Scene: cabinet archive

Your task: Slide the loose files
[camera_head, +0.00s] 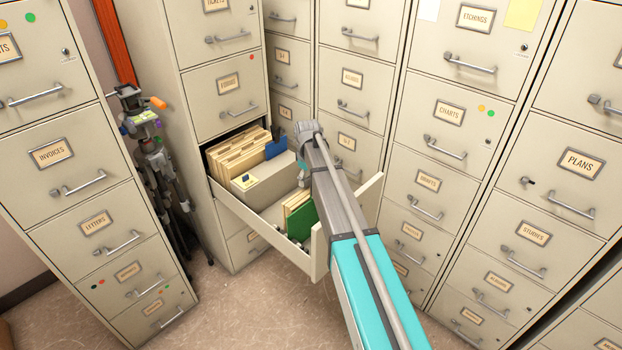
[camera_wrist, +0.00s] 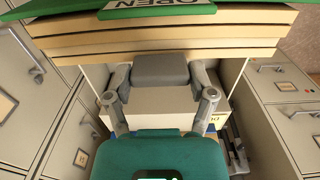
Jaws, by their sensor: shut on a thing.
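The drawer (camera_head: 319,253) is open. Upright tan files (camera_head: 245,150) with a blue divider stand at its back. A grey block with a pale label (camera_head: 270,180) stands in the middle. A short stack of loose tan files (camera_head: 296,202) with a green folder (camera_head: 301,222) stands near the front. In the wrist view, these tan files (camera_wrist: 160,35) and the green folder marked OPEN (camera_wrist: 155,10) cross the top. My gripper (camera_wrist: 161,75) is shut on a grey piece (camera_wrist: 160,68) between its fingers, just below the files.
Closed cabinets stand on both sides, with handles sticking out, such as the Plans drawer (camera_head: 578,163) and the Invoices drawer (camera_head: 60,160). A folded tripod (camera_head: 160,165) stands in the left gap. Open floor (camera_head: 255,310) lies in front of the drawer.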

